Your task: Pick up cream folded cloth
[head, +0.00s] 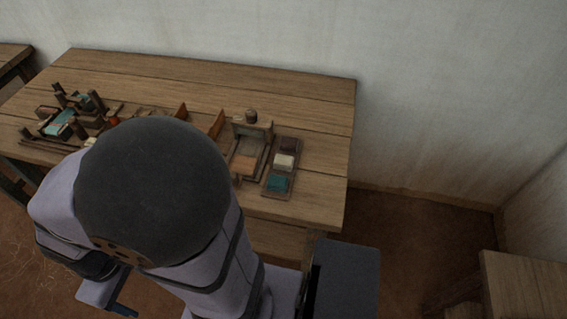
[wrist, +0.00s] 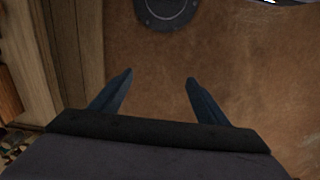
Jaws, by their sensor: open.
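The cream folded cloth (head: 284,161) lies on a wooden tray (head: 270,188) on the right part of the table. It sits between a dark folded cloth (head: 290,144) and a teal folded cloth (head: 278,183). My gripper (wrist: 160,82) is open and empty in the wrist view, its two dark fingers apart above the brown floor. In the head view my gripper is low at the left, away from the table top, and partly hidden by my arm. The cream cloth does not show in the wrist view.
The wooden table (head: 320,180) has bare planks at its right end and back. Small loom parts (head: 62,122) stand at its left, and upright wooden dividers (head: 217,124) stand in the middle. My arm hides part of the table. Another wooden table (head: 520,285) is at lower right.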

